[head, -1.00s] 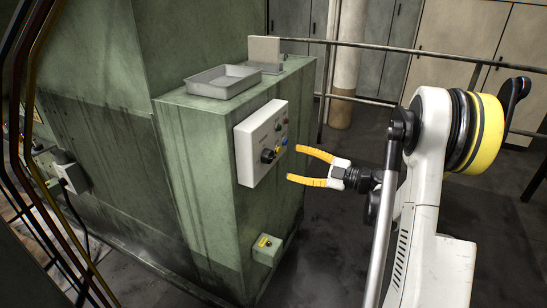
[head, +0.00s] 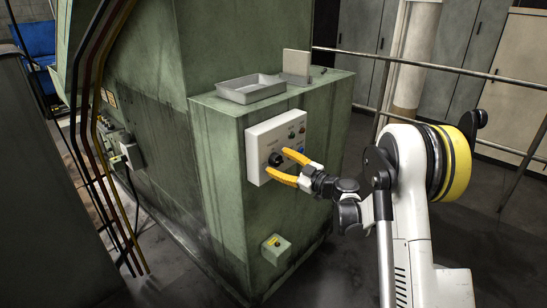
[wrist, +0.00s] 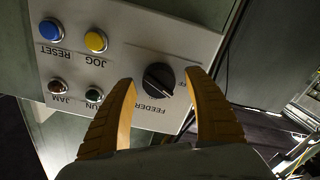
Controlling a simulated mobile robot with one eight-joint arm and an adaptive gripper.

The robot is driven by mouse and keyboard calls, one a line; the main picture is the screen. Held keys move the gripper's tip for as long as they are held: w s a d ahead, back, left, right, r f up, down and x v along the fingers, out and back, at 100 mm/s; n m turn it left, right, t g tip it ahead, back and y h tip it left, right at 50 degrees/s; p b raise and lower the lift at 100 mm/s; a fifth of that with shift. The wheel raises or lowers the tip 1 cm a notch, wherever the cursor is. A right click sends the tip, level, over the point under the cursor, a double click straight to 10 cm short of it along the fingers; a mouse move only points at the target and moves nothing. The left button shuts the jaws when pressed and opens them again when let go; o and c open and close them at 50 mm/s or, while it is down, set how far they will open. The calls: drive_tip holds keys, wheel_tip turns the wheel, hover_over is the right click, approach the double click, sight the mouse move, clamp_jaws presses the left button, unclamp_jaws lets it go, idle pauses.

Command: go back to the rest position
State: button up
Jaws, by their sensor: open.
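My gripper (head: 277,161) is in front of the pale control panel (head: 258,138) on the green machine cabinet, with its two yellow fingers apart. In the wrist view the fingers (wrist: 162,79) stand on either side of the black feeder knob (wrist: 158,80). The knob lies between the fingertips, with a gap visible on each side. I cannot tell exactly how far the tips are from the panel face. The knob also shows in the head view (head: 275,159), close to the fingertips.
Blue (wrist: 49,30) and yellow (wrist: 96,41) buttons sit beside the knob, with jam and run lamps below. A grey tray (head: 251,97) rests on the cabinet top. A small green box (head: 275,249) is low on the cabinet. A metal railing (head: 430,66) runs behind my arm.

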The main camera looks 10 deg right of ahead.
drive_tip(key=shift+d+r+m+p, duration=0.1)
drive_tip(key=shift+m+p, duration=0.2)
drive_tip(key=shift+m, duration=0.6)
drive_tip(key=shift+s+d+m+b, duration=0.15)
drive_tip(key=shift+m+b, duration=0.35)
drive_tip(key=shift+m, duration=1.2)
